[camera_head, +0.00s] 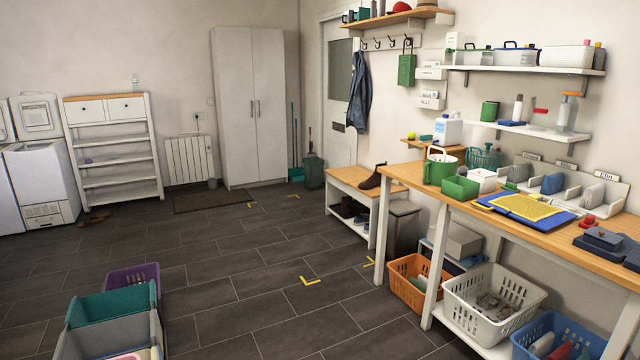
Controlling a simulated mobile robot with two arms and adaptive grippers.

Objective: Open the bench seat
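The bench (356,182) stands against the right-hand wall, below the coat hooks and beyond the long worktable. Its light wooden seat lies flat on a white frame and looks shut. A dark boot (374,177) rests on the right part of the seat. Dark shoes (350,208) sit in the open space under the seat. Neither of my grippers shows in the head view.
The long worktable (572,245) fills the right side, with an orange basket (408,283) and a white basket (451,297) below. Bins, including a teal one (112,303), stand at lower left. The dark tiled floor (240,290) is clear between them, with yellow corner marks.

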